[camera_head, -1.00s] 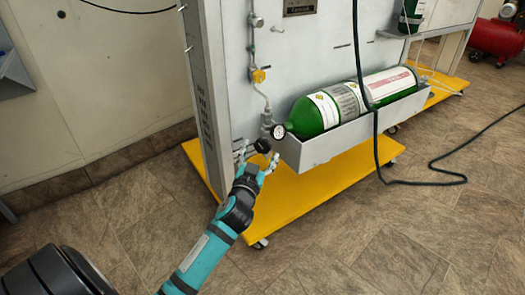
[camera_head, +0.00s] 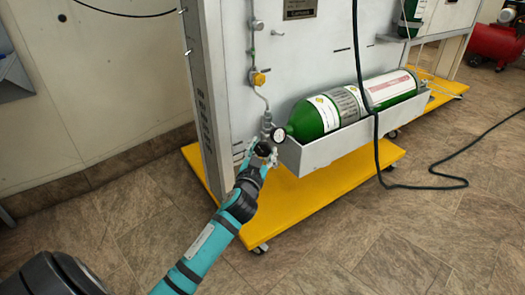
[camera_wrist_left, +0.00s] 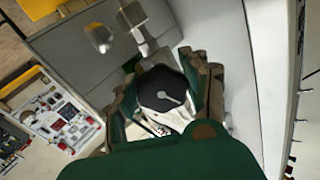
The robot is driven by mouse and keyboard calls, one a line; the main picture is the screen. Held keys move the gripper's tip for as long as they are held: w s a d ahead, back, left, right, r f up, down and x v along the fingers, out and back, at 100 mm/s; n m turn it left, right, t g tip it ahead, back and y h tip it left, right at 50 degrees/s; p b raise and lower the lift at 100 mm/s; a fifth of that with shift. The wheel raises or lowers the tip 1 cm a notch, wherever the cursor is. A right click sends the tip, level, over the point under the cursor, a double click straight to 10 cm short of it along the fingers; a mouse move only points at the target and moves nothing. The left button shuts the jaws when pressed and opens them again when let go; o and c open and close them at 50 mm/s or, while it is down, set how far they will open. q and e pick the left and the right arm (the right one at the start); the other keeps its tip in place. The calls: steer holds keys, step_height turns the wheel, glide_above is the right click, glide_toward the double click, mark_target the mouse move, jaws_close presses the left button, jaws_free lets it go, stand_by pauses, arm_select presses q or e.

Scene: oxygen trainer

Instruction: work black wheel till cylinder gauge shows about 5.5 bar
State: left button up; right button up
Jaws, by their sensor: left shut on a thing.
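The black wheel (camera_wrist_left: 162,90) sits between the two fingers of my left gripper (camera_wrist_left: 165,95) in the left wrist view, with a pale pointer mark on its face. In the head view my left gripper (camera_head: 260,155) is closed around the wheel (camera_head: 263,149), just below the cylinder's neck. The round white cylinder gauge (camera_head: 278,134) is just above and right of the gripper; its needle is too small to read. The green cylinder (camera_head: 314,117) lies in a grey tray (camera_head: 318,152). My right gripper is in neither current view.
A yellow wheeled base (camera_head: 305,200) lies under the grey panel (camera_head: 300,60). A yellow valve (camera_head: 259,79) is on the pipe above. A black hose (camera_head: 377,150) hangs over the tray and runs along the floor. A red compressor (camera_head: 497,40) stands back right.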

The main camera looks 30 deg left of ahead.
arm_select(q)
steer(key=shift+c, duration=0.5)
steer(key=shift+p, duration=0.3)
steer(key=shift+r+m+p, duration=0.2)
steer(key=shift+m+p, duration=0.6)
steer(key=shift+m, duration=0.3)
steer(key=shift+a+f+m+p, duration=0.1)
steer(key=shift+m+p, duration=1.05)
steer(key=shift+m, duration=1.15)
steer(key=o, duration=1.2)
steer(key=shift+s, duration=0.1)
steer(key=v, duration=1.2)
